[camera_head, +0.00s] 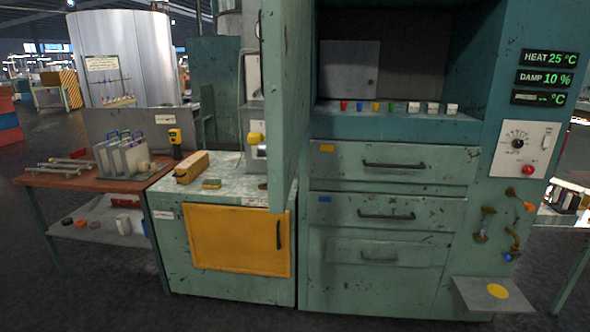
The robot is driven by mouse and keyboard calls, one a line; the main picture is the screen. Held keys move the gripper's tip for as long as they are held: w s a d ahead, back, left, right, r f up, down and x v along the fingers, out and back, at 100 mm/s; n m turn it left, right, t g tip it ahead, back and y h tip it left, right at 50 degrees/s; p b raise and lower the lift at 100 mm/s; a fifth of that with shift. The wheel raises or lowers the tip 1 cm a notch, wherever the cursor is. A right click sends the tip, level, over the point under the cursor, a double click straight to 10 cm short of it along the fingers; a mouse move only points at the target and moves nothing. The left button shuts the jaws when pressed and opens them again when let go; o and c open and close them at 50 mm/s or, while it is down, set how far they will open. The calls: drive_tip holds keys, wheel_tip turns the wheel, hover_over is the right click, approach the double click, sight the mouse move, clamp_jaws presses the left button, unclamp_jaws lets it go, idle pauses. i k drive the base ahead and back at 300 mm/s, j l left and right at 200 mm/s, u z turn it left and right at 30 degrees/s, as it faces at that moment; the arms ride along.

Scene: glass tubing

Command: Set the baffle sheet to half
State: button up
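A light grey sheet (348,70) with a small dark spot near its right edge stands inside the open upper chamber of the teal cabinet (400,128). It covers roughly the left part of the chamber's back. A darker brownish panel (412,72) shows to its right. The grey sheet looks like the baffle sheet, but I cannot be sure from this view. The tall teal door (278,95) stands open at the chamber's left and hides part of that side. My gripper is not in view.
Several small coloured blocks (375,106) line the chamber's front ledge. Below are drawers with dark handles (393,165). At right are a dial panel (517,150), readouts (545,78) and a low shelf (480,302). A bench with a yellow door (235,240) stands left. Foreground floor is narrow.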

sight(349, 69)
drive_tip(key=i+j+u, duration=0.1)
drive_tip(key=i+u, duration=0.15)
drive_tip(key=i, duration=0.9)
drive_tip(key=z, duration=0.4)
drive_tip(key=k+l+u, duration=0.15)
drive_tip(key=l, duration=0.25)
drive_tip(key=i+l+u, duration=0.15)
drive_tip(key=l, duration=0.25)
drive_tip(key=l+u, duration=0.15)
drive_tip(key=l, duration=0.2)
drive_tip(key=i+l+u, duration=0.15)
drive_tip(key=l, duration=0.3)
drive_tip(key=i+l+u, duration=0.1)
drive_tip(key=l, duration=0.2)
drive_tip(key=i+l+u, duration=0.25)
drive_tip(key=l, duration=0.3)
drive_tip(key=i+l+u, duration=0.1)
drive_tip(key=l, duration=0.25)
drive_tip(key=i, duration=0.1)
